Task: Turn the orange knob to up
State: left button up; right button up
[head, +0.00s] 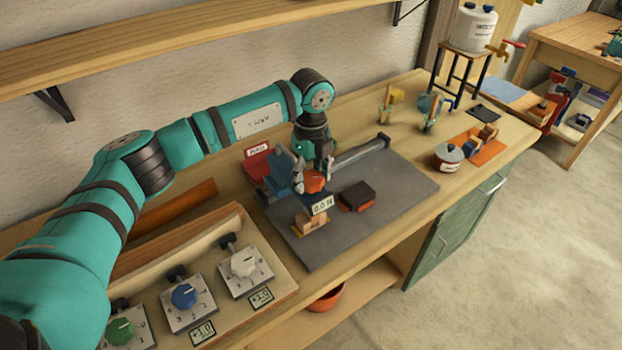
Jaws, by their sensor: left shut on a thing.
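The orange knob (315,183) sits above a small dark display (322,206), which reads about "0.0 N", on a blue and wooden device on the grey mat. My left gripper (313,176) reaches down from above and is shut on the orange knob. The fingers cover part of the knob, so I cannot tell which way it points. My right gripper is not in view.
A board (262,298) with green, blue and white knobs stands at the front left. A black and orange block (357,196) lies on the grey mat (392,212). A shelf (150,48) runs above.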

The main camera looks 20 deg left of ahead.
aim_at(311, 177)
pick_arm(q)
jog(key=n+b, duration=0.1)
jog(key=n, duration=0.2)
jog(key=shift+n, duration=0.3)
jog(key=shift+n+b, duration=0.4)
jog(key=shift+n, duration=1.3)
jog(key=o, duration=1.2)
notch_tip(311, 177, up, 12)
jog(key=shift+r, duration=0.1)
